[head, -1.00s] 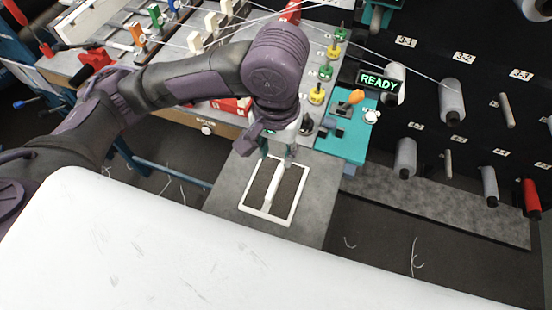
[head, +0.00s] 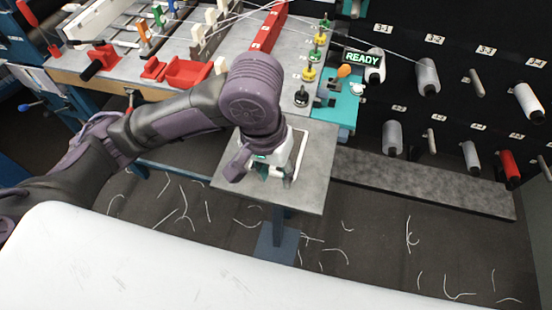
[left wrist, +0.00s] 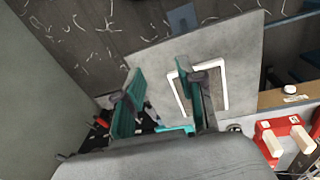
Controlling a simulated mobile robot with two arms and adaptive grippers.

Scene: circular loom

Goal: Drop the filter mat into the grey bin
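The filter mat, a flat white rectangular frame (head: 299,152), lies on a square grey plate (head: 316,180) in the head view. It is mostly hidden there under my left arm. In the left wrist view its white rim (left wrist: 224,94) shows, with my right-hand finger crossing its near part. My left gripper (head: 264,168) is over the mat and plate in the head view. In the left wrist view the teal fingers (left wrist: 157,86) stand apart with a clear gap between them. I cannot tell whether they touch the mat. I see no grey bin. My right gripper is not in view.
A bench with red trays (head: 187,72) and yarn guides stands at the back left. A black rack with spools (head: 428,76) is at the right, near a lit READY sign (head: 362,57).

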